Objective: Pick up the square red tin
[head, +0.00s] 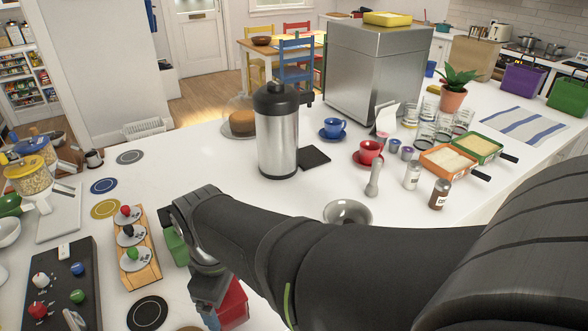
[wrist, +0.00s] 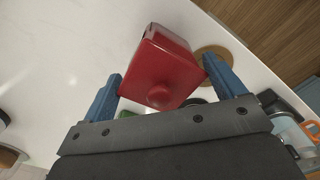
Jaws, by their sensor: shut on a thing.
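The square red tin (wrist: 168,62) has a rounded knob on its lid and sits between the two blue fingers of my gripper (wrist: 162,70) in the wrist view. My gripper is shut on it, one finger on each side. In the head view the red tin (head: 233,301) shows at the bottom, partly hidden by my gripper and wrist. I cannot tell whether its base touches the white counter.
A green container (head: 175,247) stands just left of my wrist. A steel vacuum flask (head: 278,140) and a grey bowl (head: 347,211) stand beyond my arm.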

